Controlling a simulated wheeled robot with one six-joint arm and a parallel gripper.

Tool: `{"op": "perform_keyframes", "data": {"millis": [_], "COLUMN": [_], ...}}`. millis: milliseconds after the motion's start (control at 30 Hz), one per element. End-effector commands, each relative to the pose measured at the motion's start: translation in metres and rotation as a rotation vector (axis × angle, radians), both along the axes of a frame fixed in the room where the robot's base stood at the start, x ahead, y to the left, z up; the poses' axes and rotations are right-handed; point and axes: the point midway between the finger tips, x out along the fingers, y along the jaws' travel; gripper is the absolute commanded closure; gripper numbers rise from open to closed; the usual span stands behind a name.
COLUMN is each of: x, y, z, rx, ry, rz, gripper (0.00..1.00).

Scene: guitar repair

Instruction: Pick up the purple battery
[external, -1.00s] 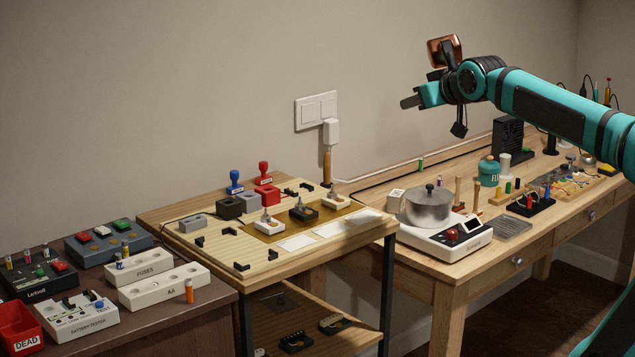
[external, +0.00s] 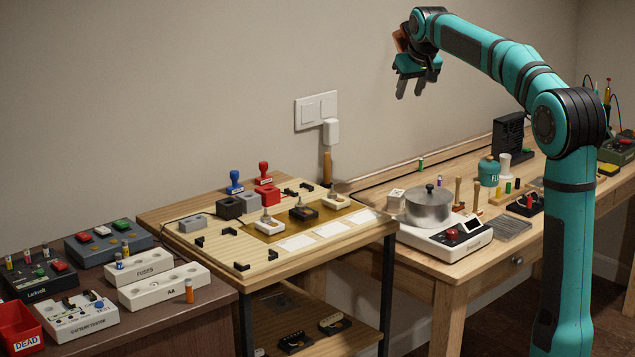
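A small cylinder with a purple part (external: 439,182) stands on the right wooden workbench, just behind the metal pot (external: 428,206). It may be the purple battery, but it is too small and partly hidden to be sure. My gripper (external: 411,91) is high above the benches, in front of the wall. Its fingers point down and are apart, with nothing between them. It is well above the pot and the small cylinder and touches neither.
The pot sits on a white device (external: 445,238) with a red knob. Wooden pegs (external: 458,191) and a teal bottle (external: 489,171) stand nearby. An orange battery (external: 189,291) stands by the white AA holder (external: 165,287) on the left table. The air around my gripper is clear.

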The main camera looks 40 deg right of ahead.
Motion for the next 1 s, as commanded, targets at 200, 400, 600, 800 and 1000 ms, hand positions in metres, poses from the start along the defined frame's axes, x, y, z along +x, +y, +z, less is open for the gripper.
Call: {"op": "perform_keyframes", "data": {"millis": [200, 400, 600, 800, 1000], "x": [0.032, 0.052, 0.064, 0.069, 0.070], "y": [-0.059, -0.112, -0.165, -0.204, -0.217], "z": [-0.033, -0.067, -0.105, -0.134, -0.147], "rx": [0.050, 0.102, 0.160, 0.207, 0.226], "ry": [0.126, 0.237, 0.344, 0.420, 0.451], "rz": [-0.042, -0.077, -0.110, -0.133, -0.140], "gripper": [0.62, 0.62, 0.62, 0.62, 0.62]}}
